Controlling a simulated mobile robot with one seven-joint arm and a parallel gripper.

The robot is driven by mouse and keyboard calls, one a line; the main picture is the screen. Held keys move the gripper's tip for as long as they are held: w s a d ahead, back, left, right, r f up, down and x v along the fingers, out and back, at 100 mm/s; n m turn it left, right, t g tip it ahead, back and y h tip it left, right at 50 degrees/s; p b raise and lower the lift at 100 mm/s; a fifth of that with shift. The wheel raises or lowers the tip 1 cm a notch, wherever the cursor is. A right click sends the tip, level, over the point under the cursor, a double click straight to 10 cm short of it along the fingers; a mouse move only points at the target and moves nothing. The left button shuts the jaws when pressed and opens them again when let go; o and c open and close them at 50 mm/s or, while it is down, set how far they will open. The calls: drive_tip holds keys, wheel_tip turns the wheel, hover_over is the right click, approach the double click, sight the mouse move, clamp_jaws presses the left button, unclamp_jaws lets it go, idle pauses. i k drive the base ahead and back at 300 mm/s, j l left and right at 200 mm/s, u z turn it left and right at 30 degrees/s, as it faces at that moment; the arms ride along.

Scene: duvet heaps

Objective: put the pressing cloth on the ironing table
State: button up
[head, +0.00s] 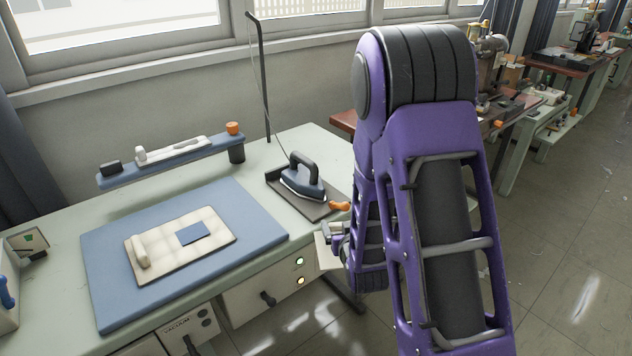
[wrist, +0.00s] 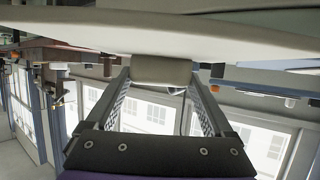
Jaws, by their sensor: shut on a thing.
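The ironing table (head: 265,165) has a pale green top with a blue pad (head: 240,215) on it. My gripper (head: 334,233) is beyond the table's front right edge, partly hidden behind my purple arm. In the wrist view my gripper (wrist: 161,75) is shut on a cream block-like grip. That grip joins a broad, pale flat piece, apparently the pressing cloth (wrist: 110,22), which also shows as a small pale panel in the head view (head: 325,254). Most of it is hidden there. A cream quilted panel (head: 205,222) with a roll and a blue patch lies on the pad.
A dark blue iron (head: 303,180) stands on a dark rest (head: 318,207) at the table's right, with an orange-tipped thing beside it. A blue sleeve arm (head: 175,163) stands over the back edge. Bare tabletop shows around the pad. More workbenches stand at back right.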

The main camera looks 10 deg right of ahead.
sight(350, 147)
drive_tip(key=i+l+z, duration=0.3)
drive_tip(key=l+z, duration=0.15)
drive_tip(key=i+l+z, duration=0.4)
drive_tip(key=l, duration=0.2)
drive_tip(key=i+l+u, duration=0.35)
drive_tip(key=l+u, duration=0.15)
drive_tip(key=i+l+u, duration=0.1)
drive_tip(key=l+u, duration=0.15)
drive_tip(key=u, duration=0.15)
drive_tip(key=l+u, duration=0.2)
drive_tip(key=u, duration=0.25)
